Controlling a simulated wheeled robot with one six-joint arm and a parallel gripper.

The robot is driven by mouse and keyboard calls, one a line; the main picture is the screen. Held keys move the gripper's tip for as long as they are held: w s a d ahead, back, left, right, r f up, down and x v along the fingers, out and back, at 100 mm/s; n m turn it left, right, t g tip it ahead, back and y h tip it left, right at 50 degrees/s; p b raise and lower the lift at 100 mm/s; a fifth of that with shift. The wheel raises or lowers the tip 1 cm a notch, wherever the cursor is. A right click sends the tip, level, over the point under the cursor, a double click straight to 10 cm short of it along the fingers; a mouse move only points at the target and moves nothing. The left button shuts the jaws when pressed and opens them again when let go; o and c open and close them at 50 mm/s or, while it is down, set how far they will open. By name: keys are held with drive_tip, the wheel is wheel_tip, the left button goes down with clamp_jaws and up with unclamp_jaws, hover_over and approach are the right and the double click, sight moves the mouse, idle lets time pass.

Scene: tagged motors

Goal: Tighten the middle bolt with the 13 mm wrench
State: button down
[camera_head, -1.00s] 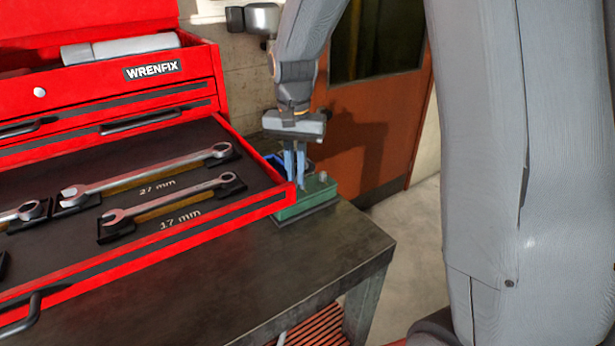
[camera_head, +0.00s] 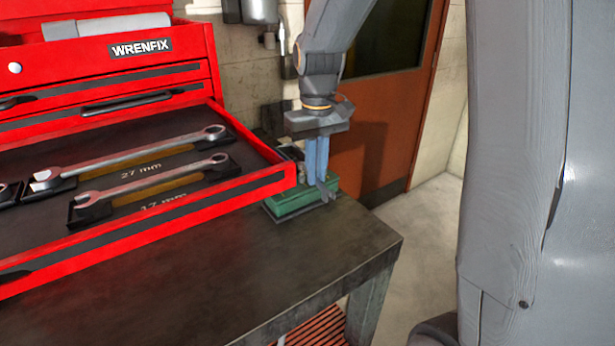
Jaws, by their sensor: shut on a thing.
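My gripper (camera_head: 316,172) points down over the right side of a green housing (camera_head: 290,203) at the far end of the bench. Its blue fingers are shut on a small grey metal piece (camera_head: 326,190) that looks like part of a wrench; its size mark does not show. Whether this piece touches the housing I cannot tell. The bolts are too small or hidden to make out.
The red tool chest (camera_head: 120,75) stands at left, its open drawer's corner (camera_head: 285,180) close beside the housing and my gripper. The dark bench top (camera_head: 230,255) is clear in front. A brown door (camera_head: 385,130) is behind, with open floor at right.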

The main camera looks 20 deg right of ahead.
drive_tip(key=d+n+p, duration=0.1)
drive_tip(key=n, duration=0.1)
drive_tip(key=w+d+n+p, duration=0.1)
drive_tip(key=d+n, duration=0.1)
drive_tip(key=w+d+n+p, duration=0.1)
drive_tip(key=n, duration=0.2)
drive_tip(key=shift+w+d, duration=0.15)
drive_tip(key=shift+d, duration=0.05)
drive_tip(key=shift+a+f, duration=0.15)
drive_tip(key=shift+f, duration=0.35)
idle(0.4)
drive_tip(key=shift+a, duration=0.2)
drive_tip(key=shift+d+p, duration=0.25)
drive_tip(key=shift+p, duration=0.15)
idle(0.7)
drive_tip(key=shift+f, duration=0.8)
drive_tip(key=shift+s+a+m+p, duration=0.45)
drive_tip(key=shift+a+m, duration=0.2)
drive_tip(key=shift+m, duration=0.55)
